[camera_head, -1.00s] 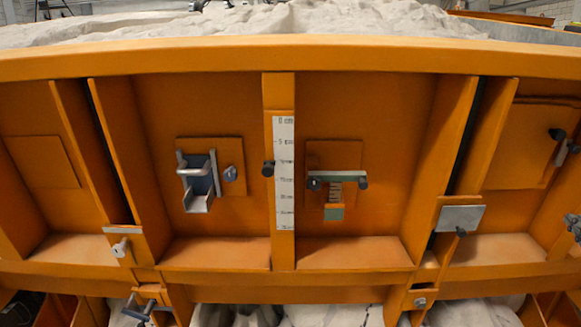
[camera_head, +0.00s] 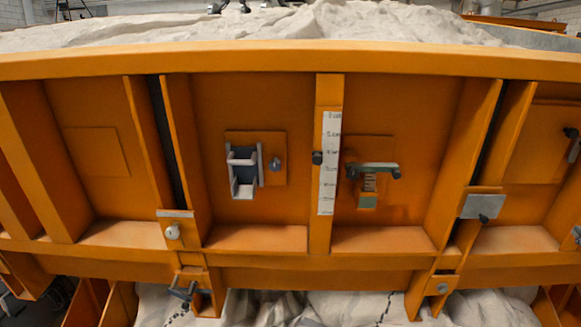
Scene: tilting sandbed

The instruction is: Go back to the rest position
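Neither of my grippers shows in the head view, so I cannot see what they are doing. The orange sandbed wall (camera_head: 400,110) fills most of the view, with pale sand (camera_head: 280,25) heaped behind its top rail. A small grey chute (camera_head: 243,172) on a square orange plate sits left of centre. A spring latch with a dark-knobbed bar (camera_head: 374,168) sits right of centre. A white centimetre scale (camera_head: 329,165) is fixed on the upright between them, with a dark knob (camera_head: 317,157) on it.
Lower latches (camera_head: 172,231) and a grey metal plate (camera_head: 484,206) sit on the wall's ribs. A ledge runs along its foot. Whitish rocky material (camera_head: 300,306) lies below. No free floor is clearly visible in front.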

